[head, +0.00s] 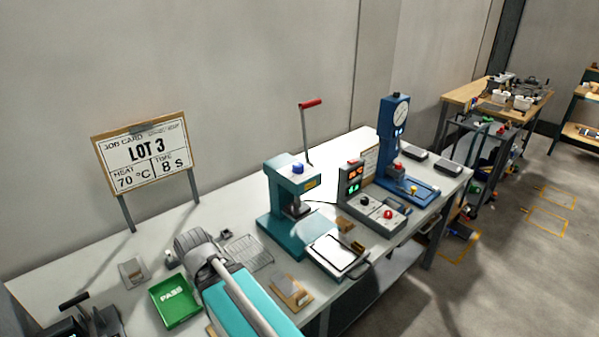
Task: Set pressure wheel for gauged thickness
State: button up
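A teal press (272,226) stands on the white bench, with a red-handled lever (310,103) raised beside it. A small blue knob (298,168) sits on top of the press; I cannot tell for sure that it is the pressure wheel. To the right, a blue gauge stand (386,140) carries a round white dial (401,112), too small to read. My arm reaches in from the bottom, left of the press and apart from it. My gripper's fingers do not show.
A control box (372,207) with lit displays stands between press and gauge. A white-topped tray (337,256) lies before the press. A green PASS tray (174,301), a wire rack (248,252) and a LOT 3 job card (146,156) are at left. Dark pads (447,166) lie at right.

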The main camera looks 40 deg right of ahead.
aim_at(298, 167)
jog(key=z, duration=1.5)
jog(key=k, duration=0.6)
jog(key=u, duration=0.35)
jog(key=i, duration=0.45)
jog(key=z, duration=0.05)
